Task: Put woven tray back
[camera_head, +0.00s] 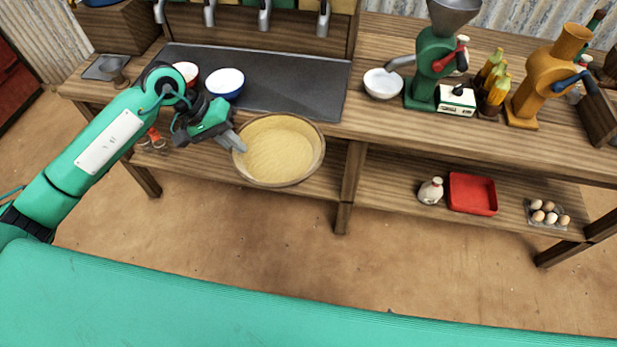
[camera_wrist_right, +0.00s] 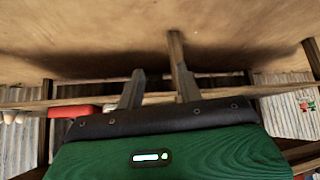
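The woven tray (camera_head: 281,151) is a round, shallow, pale yellow basket with a brown rim. In the head view it overlaps the front edge of the counter, with the lower shelf behind its near part. It looks empty. My left gripper (camera_head: 238,143) is at the tray's left rim, its fingers closed together on the rim. My right gripper (camera_wrist_right: 156,80) shows only in the right wrist view. Its two fingers stand apart with nothing between them, below a wooden surface.
A blue bowl (camera_head: 225,83) and a red bowl (camera_head: 186,73) stand on the dark mat (camera_head: 305,92) behind the tray. A white bowl (camera_head: 382,84) and a green grinder (camera_head: 430,70) are to the right. A red tray (camera_head: 472,194) and eggs (camera_head: 549,212) are on the lower shelf.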

